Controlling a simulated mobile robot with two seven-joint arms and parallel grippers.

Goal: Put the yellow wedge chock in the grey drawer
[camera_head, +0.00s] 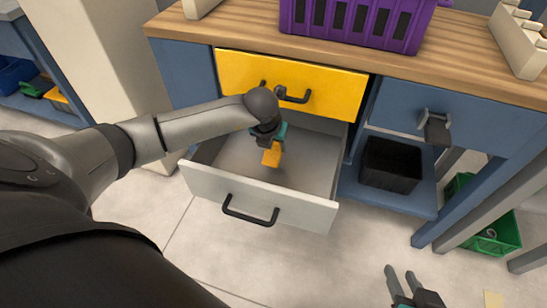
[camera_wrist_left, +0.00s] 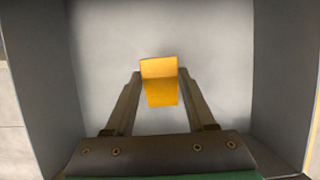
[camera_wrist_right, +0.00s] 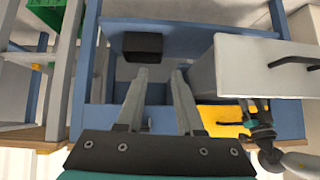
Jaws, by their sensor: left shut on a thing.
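The yellow wedge chock (camera_head: 271,155) is between the fingers of my left gripper (camera_head: 269,142), inside the open grey drawer (camera_head: 258,198). In the left wrist view the chock (camera_wrist_left: 160,82) is gripped between both fingertips of my left gripper (camera_wrist_left: 158,75), with the drawer floor (camera_wrist_left: 215,60) behind it. I cannot tell whether the chock touches the drawer floor. My right gripper (camera_head: 401,275) is low at the bottom right of the head view, away from the drawer. In the right wrist view its fingers (camera_wrist_right: 160,72) are apart with nothing between them.
A closed yellow drawer (camera_head: 330,92) sits just above the grey drawer. A purple crate (camera_head: 425,30) stands on the wooden top (camera_head: 240,32). A black bin (camera_head: 390,165) is on the shelf to the right. A green crate (camera_head: 505,225) is on the floor.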

